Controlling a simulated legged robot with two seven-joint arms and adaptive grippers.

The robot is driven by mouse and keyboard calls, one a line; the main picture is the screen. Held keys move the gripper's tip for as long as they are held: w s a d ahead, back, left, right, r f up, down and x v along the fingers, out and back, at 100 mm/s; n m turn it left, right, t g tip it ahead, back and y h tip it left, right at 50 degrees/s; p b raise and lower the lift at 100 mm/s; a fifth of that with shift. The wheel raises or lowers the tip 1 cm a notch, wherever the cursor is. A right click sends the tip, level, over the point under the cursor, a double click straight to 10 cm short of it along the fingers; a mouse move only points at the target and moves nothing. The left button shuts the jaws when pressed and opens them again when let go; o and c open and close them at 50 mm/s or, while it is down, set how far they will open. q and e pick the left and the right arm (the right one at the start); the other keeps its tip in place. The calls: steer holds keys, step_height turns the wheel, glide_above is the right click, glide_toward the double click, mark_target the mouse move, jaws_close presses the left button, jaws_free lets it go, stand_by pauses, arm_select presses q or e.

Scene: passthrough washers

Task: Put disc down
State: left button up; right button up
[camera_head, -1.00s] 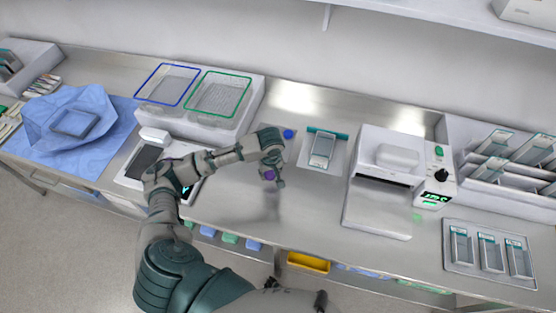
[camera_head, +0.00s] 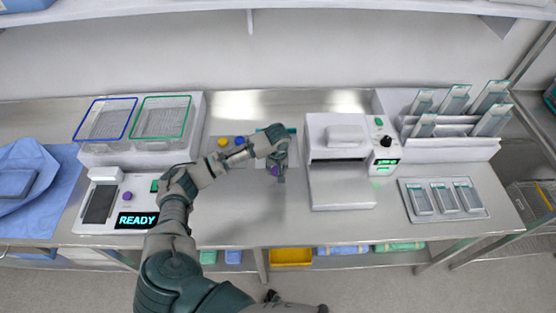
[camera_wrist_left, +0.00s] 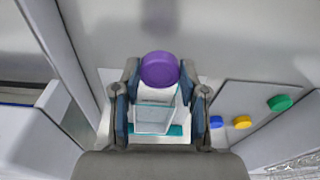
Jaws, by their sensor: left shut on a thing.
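The purple disc (camera_head: 275,171) is held between the fingertips of my left gripper (camera_head: 278,170), above the steel bench. In the left wrist view, the purple disc (camera_wrist_left: 160,69) sits at the fingertips of the left gripper (camera_wrist_left: 160,80), with both fingers closed in around it. Under and behind the fingers is a clear pouch with a teal edge (camera_wrist_left: 154,118) on a pale mat. My forearm partly covers this spot in the head view. I cannot tell the exact height of the disc. My right gripper does not show.
A blue disc (camera_head: 239,140) and a yellow disc (camera_head: 223,141) lie left of the pouch; a green disc (camera_wrist_left: 280,102) shows in the wrist view. A white sealer (camera_head: 342,193) stands to the right. A device reading READY (camera_head: 138,220) is on the left. Bare steel lies in front.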

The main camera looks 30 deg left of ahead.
arm_select(q)
steer(key=w+a, duration=0.1)
steer(key=w, duration=0.1)
steer(key=w+a, duration=0.3)
steer(key=w, duration=0.1)
steer(key=shift+a+f, duration=0.15)
steer(key=shift+f, duration=0.15)
steer(key=shift+w, duration=0.15)
steer(key=shift+f, duration=0.35)
step_height(320, 180, down, 2)
steer(key=shift+f, duration=0.4)
steer(key=shift+a, duration=0.1)
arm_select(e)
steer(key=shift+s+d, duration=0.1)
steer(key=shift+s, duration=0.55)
arm_select(q)
steer(key=o, duration=0.9)
